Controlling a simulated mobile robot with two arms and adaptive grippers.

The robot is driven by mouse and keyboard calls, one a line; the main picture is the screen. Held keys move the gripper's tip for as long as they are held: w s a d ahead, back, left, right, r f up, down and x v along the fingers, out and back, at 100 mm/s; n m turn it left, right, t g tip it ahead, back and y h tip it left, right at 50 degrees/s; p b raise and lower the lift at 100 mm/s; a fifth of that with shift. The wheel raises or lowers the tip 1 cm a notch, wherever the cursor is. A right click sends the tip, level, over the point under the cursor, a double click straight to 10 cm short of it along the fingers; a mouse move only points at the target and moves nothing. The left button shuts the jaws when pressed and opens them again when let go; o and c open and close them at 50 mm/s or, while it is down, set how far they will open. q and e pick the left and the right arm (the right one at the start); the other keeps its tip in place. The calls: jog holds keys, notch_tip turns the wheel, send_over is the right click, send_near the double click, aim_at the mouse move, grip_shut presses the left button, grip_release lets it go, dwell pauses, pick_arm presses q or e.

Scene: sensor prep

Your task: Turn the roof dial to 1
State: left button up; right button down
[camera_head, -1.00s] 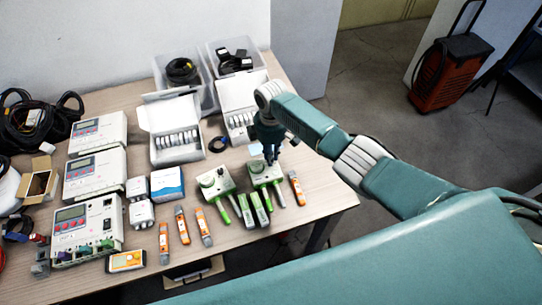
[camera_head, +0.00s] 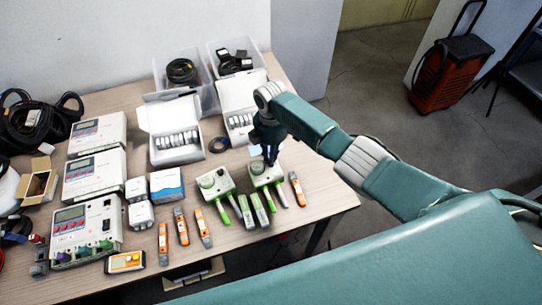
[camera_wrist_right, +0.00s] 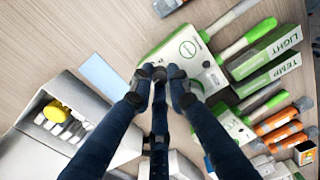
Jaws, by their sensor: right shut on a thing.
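Two white-and-green sensor boxes with green-tipped probes lie near the table's front right, a left box (camera_head: 213,188) and a right box (camera_head: 262,179). My right gripper (camera_head: 270,160) points down over the back of the right box. In the wrist view its fingertips (camera_wrist_right: 160,76) are shut on a small dark dial (camera_wrist_right: 160,74) on top of this box (camera_wrist_right: 185,48), beside a round green label. The fingers hide most of the dial, so I cannot read its setting. The other box (camera_wrist_right: 234,126) is partly behind the right finger. My left gripper is not in view.
Green LIGHT and TEMP sticks (camera_wrist_right: 265,55) lie close to the gripped box. Orange sensors (camera_head: 182,226) lie along the table's front. An open white carton (camera_head: 240,119) stands behind the gripper. White meters (camera_head: 88,232) stand at left.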

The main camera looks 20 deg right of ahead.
jog(key=c, duration=1.6)
grip_release()
jog(key=shift+c, duration=0.2)
notch_tip(320, 180, up, 12)
jog(key=shift+w, duration=0.15)
